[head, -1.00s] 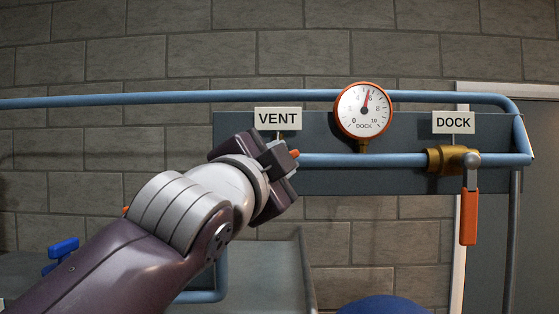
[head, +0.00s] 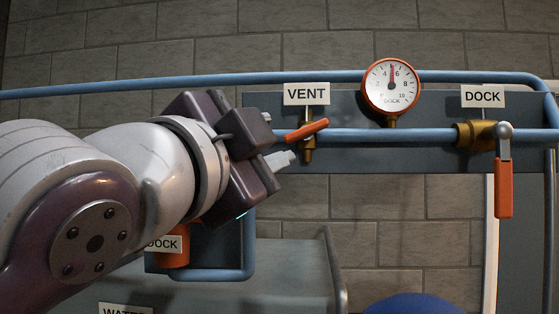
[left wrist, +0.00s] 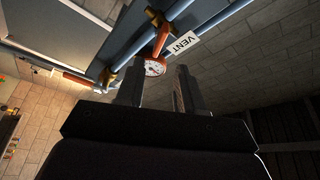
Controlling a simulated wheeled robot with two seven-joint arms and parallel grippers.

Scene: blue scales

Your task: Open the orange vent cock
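The orange vent cock lever (head: 306,131) sits on a small brass body (head: 308,150) on the blue pipe, under the VENT sign (head: 306,94). It lies slanted, its right end higher. My left gripper (head: 283,159) is just left of the cock, with a grey fingertip close to the brass body; no contact shows. In the left wrist view the two fingers (left wrist: 158,90) stand apart with nothing held between them. The orange lever (left wrist: 160,38) shows beyond the fingers there. My right gripper is in neither view.
A dial gauge (head: 391,87) stands on the pipe right of the cock, its needle near 5. Further right the DOCK valve (head: 477,135) has an orange handle (head: 503,188) hanging down. An upper blue pipe (head: 200,83) runs above. A blue rounded thing (head: 413,305) is low in front.

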